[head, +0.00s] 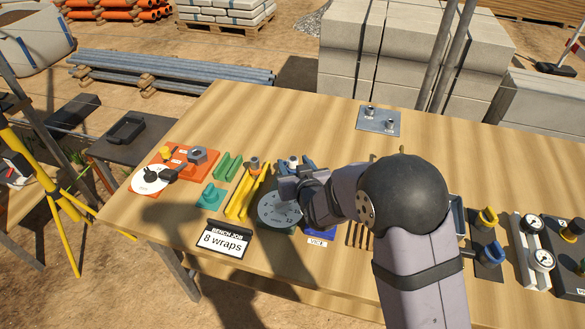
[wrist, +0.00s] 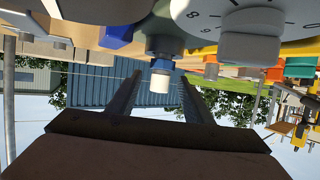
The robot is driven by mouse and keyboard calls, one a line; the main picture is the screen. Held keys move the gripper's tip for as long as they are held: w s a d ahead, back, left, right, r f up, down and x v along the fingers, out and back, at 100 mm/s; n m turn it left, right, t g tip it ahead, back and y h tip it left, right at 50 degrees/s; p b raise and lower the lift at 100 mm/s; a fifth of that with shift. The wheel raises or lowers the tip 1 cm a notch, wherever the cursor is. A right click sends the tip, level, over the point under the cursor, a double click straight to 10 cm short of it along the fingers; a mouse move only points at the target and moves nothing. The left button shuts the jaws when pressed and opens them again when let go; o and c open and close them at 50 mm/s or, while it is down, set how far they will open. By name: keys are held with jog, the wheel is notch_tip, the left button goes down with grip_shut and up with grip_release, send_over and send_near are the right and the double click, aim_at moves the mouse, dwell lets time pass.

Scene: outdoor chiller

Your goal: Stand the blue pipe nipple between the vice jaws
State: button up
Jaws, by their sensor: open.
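The blue pipe nipple (wrist: 160,76) shows in the wrist view with a white end, a blue ring and a grey-green part beyond it. In the head view its white top (head: 293,160) shows just past my gripper. My gripper (wrist: 160,100) is open; its two fingers point toward the nipple, one on each side in the picture, with no visible contact. In the head view my gripper (head: 287,182) is above the bench beside the grey dial (head: 277,212). The blue vice (head: 322,231) is mostly hidden behind my arm; I cannot tell how its jaws stand.
A yellow trough (head: 243,195), green holders (head: 211,195) and an orange board (head: 187,160) stand left of my gripper. An "8 wraps" sign (head: 223,241) stands in front. Gauges (head: 541,260) are at right. The bench's back middle is mostly clear around a grey plate (head: 378,125).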

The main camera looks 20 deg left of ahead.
aim_at(294, 171)
grip_shut()
jog(key=shift+r+p, duration=2.2)
jog(key=shift+r, duration=1.35)
jog(key=c, duration=1)
grip_release()
grip_shut()
